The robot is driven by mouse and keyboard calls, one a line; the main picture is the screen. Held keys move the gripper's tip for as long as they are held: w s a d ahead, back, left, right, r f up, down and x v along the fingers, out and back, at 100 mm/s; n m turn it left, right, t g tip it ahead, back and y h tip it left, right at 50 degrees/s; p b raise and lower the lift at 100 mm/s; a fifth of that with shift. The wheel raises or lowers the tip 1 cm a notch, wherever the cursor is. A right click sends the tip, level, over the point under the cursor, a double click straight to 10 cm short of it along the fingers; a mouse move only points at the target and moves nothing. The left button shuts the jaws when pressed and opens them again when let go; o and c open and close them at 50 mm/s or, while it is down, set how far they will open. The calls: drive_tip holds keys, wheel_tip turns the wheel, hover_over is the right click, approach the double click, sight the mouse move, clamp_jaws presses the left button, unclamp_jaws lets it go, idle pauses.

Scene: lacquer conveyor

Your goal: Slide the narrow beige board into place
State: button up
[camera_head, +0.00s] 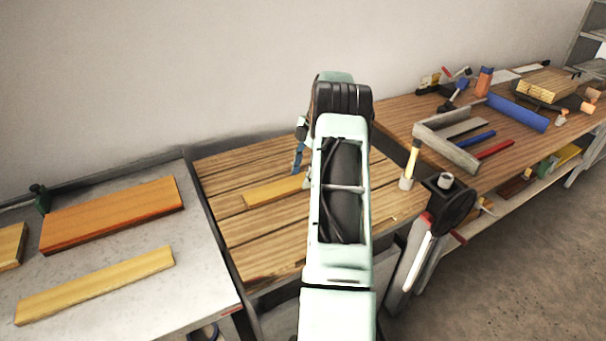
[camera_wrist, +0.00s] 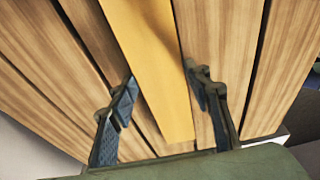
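A narrow beige-yellow board (camera_head: 272,190) lies on the slatted wooden work surface (camera_head: 235,230) in the head view; my arm hides its right end. In the wrist view the board (camera_wrist: 150,45) runs from the top edge down between my fingers. My gripper (camera_wrist: 160,78) is open, one finger on each side of the board, with small gaps visible. In the head view my gripper (camera_head: 299,165) is mostly hidden by my arm, with one blue finger showing over the board's right part.
On the grey metal surface (camera_head: 200,275) at left lie another narrow yellow board (camera_head: 95,285), a wide orange board (camera_head: 112,213) and a partly visible board (camera_head: 11,246). The right bench holds a grey wooden frame (camera_head: 450,145), a blue bar (camera_head: 517,112) and a yellow-handled tool (camera_head: 410,168).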

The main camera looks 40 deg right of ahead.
drive_tip(key=o, duration=0.4)
drive_tip(key=v, duration=1.2)
drive_tip(key=shift+r, duration=0.1)
